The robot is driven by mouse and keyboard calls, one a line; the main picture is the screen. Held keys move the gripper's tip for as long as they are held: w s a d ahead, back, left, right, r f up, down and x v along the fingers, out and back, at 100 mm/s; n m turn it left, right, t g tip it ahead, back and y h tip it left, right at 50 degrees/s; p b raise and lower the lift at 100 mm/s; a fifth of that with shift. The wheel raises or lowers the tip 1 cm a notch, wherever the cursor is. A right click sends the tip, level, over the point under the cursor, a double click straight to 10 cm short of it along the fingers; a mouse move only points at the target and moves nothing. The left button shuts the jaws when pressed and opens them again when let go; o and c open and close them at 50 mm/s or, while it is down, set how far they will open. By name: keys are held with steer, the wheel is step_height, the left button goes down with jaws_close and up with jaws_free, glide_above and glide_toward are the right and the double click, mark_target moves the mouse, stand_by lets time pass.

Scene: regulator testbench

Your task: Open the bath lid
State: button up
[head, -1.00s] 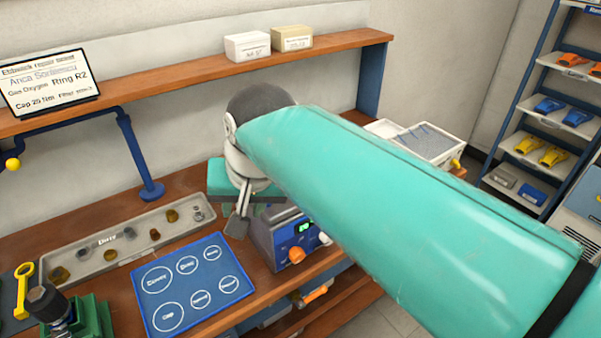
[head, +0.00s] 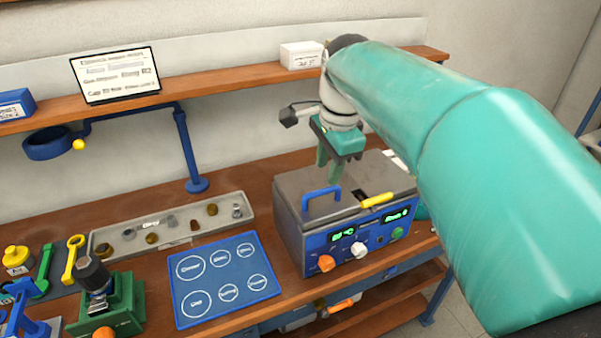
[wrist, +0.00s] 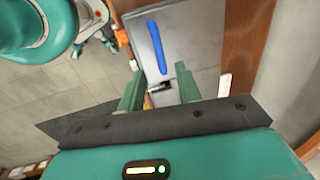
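The bath (head: 345,240) is a blue box with a control panel, standing on the bench right of the blue mat. Its grey metal lid (head: 290,187) lies flat and closed on top, with a blue bar handle (head: 320,197) near the front. The lid's handle (wrist: 157,45) also shows in the wrist view, beyond my fingertips. My gripper (head: 328,172) points down above the lid, behind the handle in the head view. In the wrist view its two green fingers (wrist: 158,85) stand apart with nothing between them. I cannot tell the exact height above the lid.
A yellow handle (head: 377,201) lies beside a dark slot on the bath top. Left of the bath are a blue mat (head: 223,280), a parts tray (head: 180,226) and a green fixture (head: 115,305). A wooden shelf (head: 230,80) runs behind.

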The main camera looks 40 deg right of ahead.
mark_target(323, 190)
steer(key=f, duration=0.2)
steer(key=w+f, duration=0.1)
steer(key=f, duration=0.2)
steer(key=shift+d+f, duration=0.2)
steer(key=shift+f, duration=0.15)
jaws_close()
